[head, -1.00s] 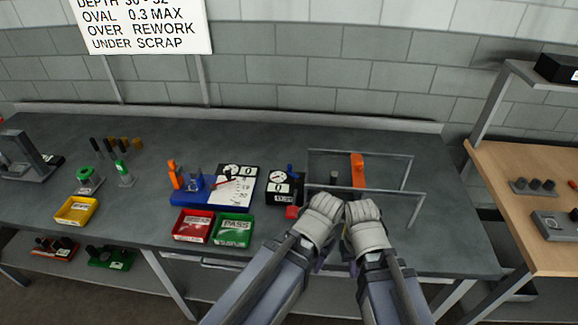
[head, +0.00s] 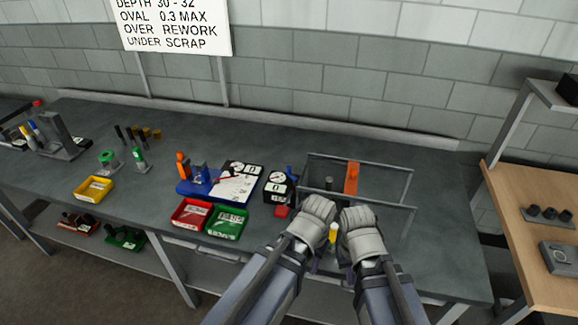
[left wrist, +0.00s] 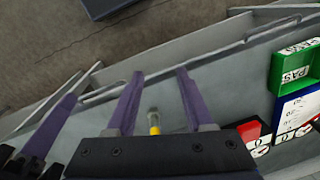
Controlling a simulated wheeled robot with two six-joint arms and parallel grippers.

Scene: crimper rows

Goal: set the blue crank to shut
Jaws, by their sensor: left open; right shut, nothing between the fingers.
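A small blue lever (head: 290,171), which may be the crank, stands at the back of a black gauge box (head: 277,186) with a white dial. I cannot tell its setting. My left gripper (head: 313,215) and right gripper (head: 361,226) are side by side at the bench's front edge, right of the gauge box. Their fingers are mostly hidden in the head view. In the left wrist view the left gripper (left wrist: 157,72) has two purple fingers spread apart. A yellow-and-grey piece (left wrist: 154,122) shows between them, apart from both. My right gripper is shut and empty.
A wire frame (head: 408,186) with an orange post (head: 352,178) stands just behind my grippers. Red (head: 190,214) and green (head: 227,223) trays and a blue fixture (head: 197,188) are to the left. Bare bench lies at the far right.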

